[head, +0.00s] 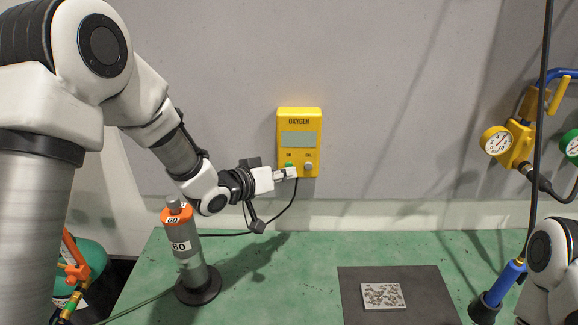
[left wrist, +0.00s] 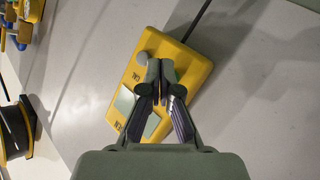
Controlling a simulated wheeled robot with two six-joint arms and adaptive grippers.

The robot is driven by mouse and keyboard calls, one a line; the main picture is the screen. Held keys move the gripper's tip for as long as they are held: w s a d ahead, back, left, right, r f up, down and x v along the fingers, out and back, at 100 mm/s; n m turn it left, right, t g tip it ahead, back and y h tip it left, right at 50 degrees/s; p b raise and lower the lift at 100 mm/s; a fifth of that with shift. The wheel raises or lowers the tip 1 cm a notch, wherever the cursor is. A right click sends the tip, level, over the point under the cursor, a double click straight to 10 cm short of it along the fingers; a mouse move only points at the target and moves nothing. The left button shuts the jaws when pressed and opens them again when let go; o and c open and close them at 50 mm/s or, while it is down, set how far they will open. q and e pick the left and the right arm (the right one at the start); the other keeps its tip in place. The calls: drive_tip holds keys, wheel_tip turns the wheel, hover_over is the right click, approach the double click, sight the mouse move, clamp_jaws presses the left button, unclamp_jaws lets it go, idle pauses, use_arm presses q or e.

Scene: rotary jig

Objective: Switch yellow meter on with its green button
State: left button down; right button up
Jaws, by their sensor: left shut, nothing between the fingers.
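The yellow meter (head: 299,112), labelled OXYGEN, is mounted on the grey wall with a blank grey display (head: 298,139). Its green button (head: 289,165) is at lower left, mostly hidden by my fingertips; a grey CAL button (head: 308,167) is beside it. My left gripper (head: 291,173) is shut and empty, its fingertips at the green button. I cannot tell whether they touch or press it. In the left wrist view the shut fingertips (left wrist: 160,68) lie over the yellow meter (left wrist: 198,68), with the grey button (left wrist: 141,57) clear beside them. My right gripper is out of view.
A grey cylinder with an orange top marked 60 (head: 186,245) stands on the green bench (head: 265,300) below my left arm. A dark mat (head: 430,290) holds a speckled plate (head: 383,296). Gauges with yellow (head: 496,141) and green (head: 571,146) rims are at right.

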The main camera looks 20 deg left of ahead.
use_arm(q)
drive_tip(key=shift+w, duration=0.2)
drive_tip(key=shift+s, duration=0.5)
drive_tip(key=shift+d, duration=0.1)
drive_tip(key=s+d+b, duration=0.1)
drive_tip(key=s, duration=0.4)
drive_tip(key=shift+s+d, duration=0.3)
drive_tip(key=shift+s, duration=0.1)
